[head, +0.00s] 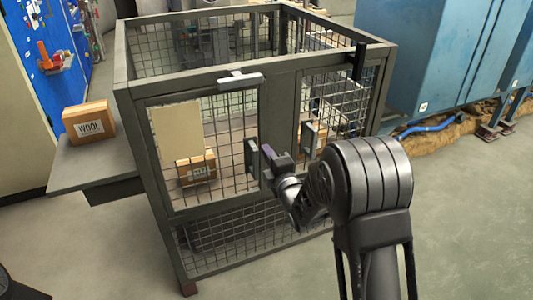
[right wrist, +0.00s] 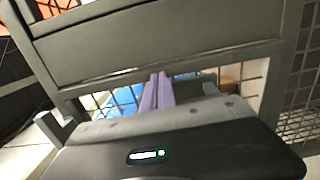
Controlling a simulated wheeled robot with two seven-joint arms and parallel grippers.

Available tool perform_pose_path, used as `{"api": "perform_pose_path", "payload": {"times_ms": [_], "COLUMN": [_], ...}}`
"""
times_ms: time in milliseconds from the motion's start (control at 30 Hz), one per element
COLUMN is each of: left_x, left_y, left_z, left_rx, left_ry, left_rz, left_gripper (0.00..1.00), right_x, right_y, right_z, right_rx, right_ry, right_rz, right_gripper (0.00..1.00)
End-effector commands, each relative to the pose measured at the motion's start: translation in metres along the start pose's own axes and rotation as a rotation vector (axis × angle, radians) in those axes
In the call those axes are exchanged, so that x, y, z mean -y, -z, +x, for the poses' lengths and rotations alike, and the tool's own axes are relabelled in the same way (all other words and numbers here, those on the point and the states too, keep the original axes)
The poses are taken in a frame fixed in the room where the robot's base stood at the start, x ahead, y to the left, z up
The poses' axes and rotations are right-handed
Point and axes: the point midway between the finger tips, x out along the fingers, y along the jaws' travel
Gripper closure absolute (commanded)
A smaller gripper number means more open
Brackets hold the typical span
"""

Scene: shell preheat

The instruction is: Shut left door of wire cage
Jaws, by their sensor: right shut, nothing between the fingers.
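The grey wire cage (head: 188,84) stands in front of me. Its left door (head: 222,130) is a mesh panel that looks about in line with the front frame; I cannot tell whether it is fully closed. A block-like handle (head: 251,158) sits at its right edge. My right gripper (head: 267,152) is shut and empty, just right of that handle; contact cannot be told. In the right wrist view its purple fingers (right wrist: 158,92) are together in front of a grey frame bar (right wrist: 160,48). My left gripper is not in view.
The right door (head: 335,110) has its own handle (head: 309,140). A pale bar (head: 241,80) lies across the top of the left door, and a dark upright piece (head: 358,62) is at the right. Boxes sit inside the cage and on a side table (head: 85,165). Blue cabinets (head: 420,50) stand right.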

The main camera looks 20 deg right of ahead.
Motion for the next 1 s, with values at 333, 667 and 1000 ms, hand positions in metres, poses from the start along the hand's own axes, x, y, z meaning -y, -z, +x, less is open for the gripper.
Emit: {"api": "perform_pose_path", "payload": {"times_ms": [333, 667, 1000], "left_x": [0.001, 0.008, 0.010], "left_y": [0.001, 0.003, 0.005], "left_z": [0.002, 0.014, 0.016], "left_rx": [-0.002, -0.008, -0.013], "left_ry": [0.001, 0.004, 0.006], "left_rz": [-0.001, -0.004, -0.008], "left_gripper": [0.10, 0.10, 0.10], "right_x": [0.000, 0.004, -0.001], "right_y": [0.000, -0.002, -0.002], "right_z": [0.011, 0.028, 0.041], "right_rx": [0.000, -0.049, -0.089], "right_ry": [0.001, -0.004, -0.001], "right_rz": [0.000, 0.001, -0.001], "right_gripper": [1.00, 1.00, 1.00]}}
